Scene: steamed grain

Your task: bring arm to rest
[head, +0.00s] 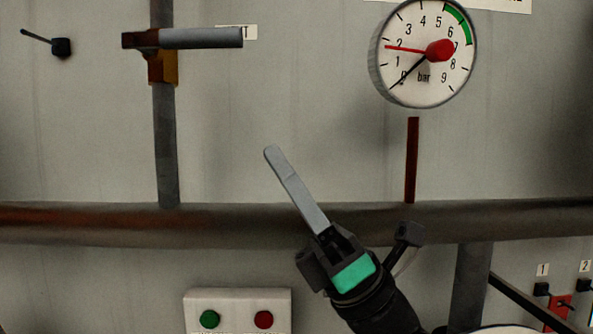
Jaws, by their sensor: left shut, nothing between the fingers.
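My left gripper (271,155) shows in the middle of the head view, its arm reaching up from the lower edge. Its long grey fingers are shut together with nothing between them. They point up and to the left, in front of the horizontal pipe and the grey wall, and appear to touch nothing. The black wrist with its green patch is below the fingers. My right gripper is not in view.
A rusty horizontal pipe (90,222) crosses the wall. A lever valve (200,38) sits on a vertical pipe at upper left. A pressure gauge (420,80) is at upper right. A box with green and red buttons (237,300) is below. Small switches (560,305) are at lower right.

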